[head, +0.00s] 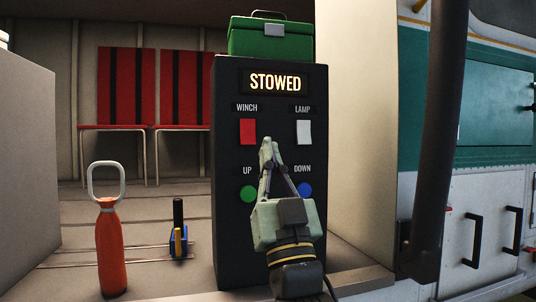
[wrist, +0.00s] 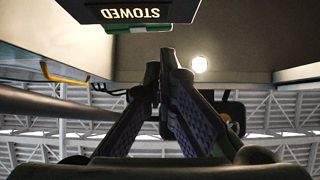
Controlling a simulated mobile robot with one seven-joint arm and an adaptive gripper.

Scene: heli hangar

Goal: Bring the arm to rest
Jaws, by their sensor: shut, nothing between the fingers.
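My gripper (head: 266,145) is shut and empty, pointing up in front of the dark control panel (head: 228,215) in the head view. The panel's lit sign (head: 275,82) reads STOWED. Below it are a red WINCH switch (head: 247,131), a white LAMP switch (head: 303,129), a green UP button (head: 249,194) and a blue DOWN button (head: 305,190), the last partly behind my gripper. In the wrist view my fingers (wrist: 160,55) are together, and the STOWED sign (wrist: 130,14) shows upside down. I cannot tell whether the gripper touches the panel.
A green case (head: 270,40) sits on top of the panel. An orange bottle-like object with a pale loop handle (head: 110,245) stands at the left, with a small blue and yellow item (head: 178,243) behind it. Red seats (head: 126,85) line the back. A dark post (head: 437,130) stands at the right.

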